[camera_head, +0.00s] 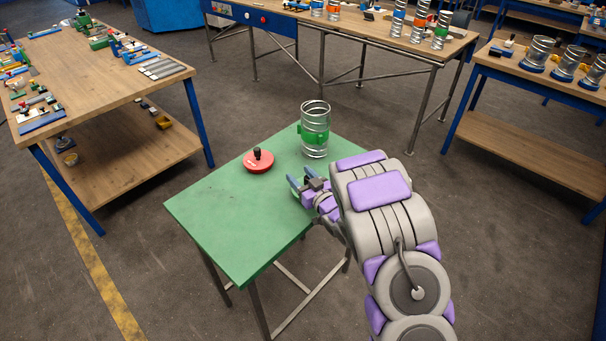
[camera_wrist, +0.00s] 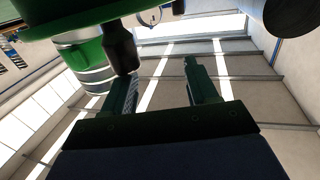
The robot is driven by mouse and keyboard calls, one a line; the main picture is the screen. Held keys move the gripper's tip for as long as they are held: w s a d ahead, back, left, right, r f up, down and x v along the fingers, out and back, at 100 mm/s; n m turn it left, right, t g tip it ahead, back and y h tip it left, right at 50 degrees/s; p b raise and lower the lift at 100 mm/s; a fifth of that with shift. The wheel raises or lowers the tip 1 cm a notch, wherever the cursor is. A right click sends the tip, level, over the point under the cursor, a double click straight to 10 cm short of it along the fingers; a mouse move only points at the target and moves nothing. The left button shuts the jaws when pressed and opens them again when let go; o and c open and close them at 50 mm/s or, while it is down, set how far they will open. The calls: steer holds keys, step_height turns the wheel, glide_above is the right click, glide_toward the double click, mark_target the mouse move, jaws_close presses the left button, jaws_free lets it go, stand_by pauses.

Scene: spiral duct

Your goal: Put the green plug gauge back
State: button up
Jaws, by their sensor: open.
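In the wrist view a black handle (camera_wrist: 120,48) stands out from a dark green surface along the top edge. It looks like the green plug gauge, but I cannot tell its outline from the green table. In the head view I cannot make it out clearly near my gripper. My gripper (camera_head: 302,184) is low over the right side of the green table (camera_head: 225,215), open. In the wrist view its two fingers (camera_wrist: 162,88) are apart with nothing between them; the handle is close to the left finger. A spiral duct (camera_head: 315,117) with a green collar (camera_head: 312,136) stands upright behind my gripper.
A red disc with a black knob (camera_head: 258,162) lies on the table, left of the duct. The table's front left is clear. Workbenches with tools (camera_head: 150,70) and more ducts (camera_head: 480,60) stand around, with bare floor between.

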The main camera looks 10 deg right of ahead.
steer(key=s+d+r+m+g+h+p, duration=0.1)
steer(key=s+d+r+m+g+h, duration=0.1)
steer(key=s+d+r+g+h, duration=0.4)
steer(key=s+d+r+m+g+h, duration=0.1)
steer(key=s+d+r+g+h, duration=0.15)
steer(key=s+d, duration=0.6)
steer(key=s+a+r+g, duration=0.2)
steer(key=s+a+g, duration=0.1)
steer(key=s, duration=0.9)
steer(key=s+a+r+g+y, duration=0.1)
steer(key=s+a+r+g, duration=0.2)
steer(key=s, duration=0.9)
steer(key=s+a+r+m+g+y, duration=0.1)
steer(key=s+a+g, duration=0.3)
steer(key=s+a, duration=0.4)
steer(key=s+r, duration=0.1)
steer(key=s, duration=0.4)
steer(key=shift+a+r, duration=0.15)
steer(key=shift+r, duration=0.05)
